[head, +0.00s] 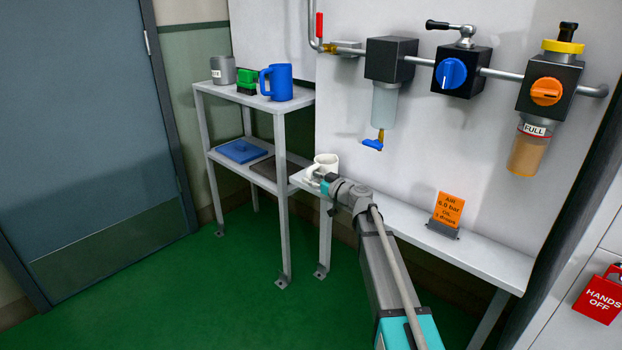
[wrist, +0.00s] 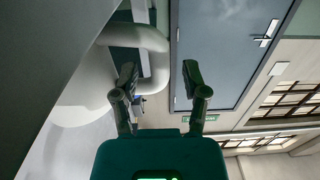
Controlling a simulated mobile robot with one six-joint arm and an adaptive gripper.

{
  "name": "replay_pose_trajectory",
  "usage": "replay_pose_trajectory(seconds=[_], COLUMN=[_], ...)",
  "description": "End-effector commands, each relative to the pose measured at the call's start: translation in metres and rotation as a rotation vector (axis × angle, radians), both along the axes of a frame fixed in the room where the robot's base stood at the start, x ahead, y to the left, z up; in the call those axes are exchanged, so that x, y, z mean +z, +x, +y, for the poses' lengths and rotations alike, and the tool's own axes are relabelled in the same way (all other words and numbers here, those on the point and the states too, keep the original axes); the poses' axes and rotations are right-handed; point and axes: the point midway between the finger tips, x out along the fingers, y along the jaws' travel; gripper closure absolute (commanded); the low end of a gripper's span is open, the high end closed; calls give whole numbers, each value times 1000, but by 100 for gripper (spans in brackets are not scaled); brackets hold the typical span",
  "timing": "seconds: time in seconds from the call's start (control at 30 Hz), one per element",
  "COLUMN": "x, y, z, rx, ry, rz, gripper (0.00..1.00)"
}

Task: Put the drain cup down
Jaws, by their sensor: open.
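The white cup (head: 327,160) stands upright at the left end of the long white shelf. In the wrist view the cup (wrist: 75,95) shows at left, and its curved handle (wrist: 158,58) reaches toward my fingers. My gripper (head: 320,182) is at the handle side of the cup and hides part of it in the head view. In the wrist view my gripper (wrist: 162,75) is open. Its left finger overlaps the handle; I cannot tell whether they touch.
A filter bowl with a blue drain valve (head: 373,144) hangs above the shelf. An orange sign (head: 449,210) stands on the long shelf (head: 490,255) to the right. A side rack (head: 204,90) at left holds a blue mug (head: 280,83), a green item and a grey cup.

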Motion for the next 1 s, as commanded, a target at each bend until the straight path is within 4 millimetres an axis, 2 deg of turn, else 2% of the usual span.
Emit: replay_pose_trajectory(seconds=[0.63, 0.8, 1.0], x=[0, 0, 0], y=[-60, -69, -71], z=[-76, -87, -92], rx=[-1, -1, 0], ry=[0, 0, 0], rz=[0, 0, 0], gripper=[42, 42, 42])
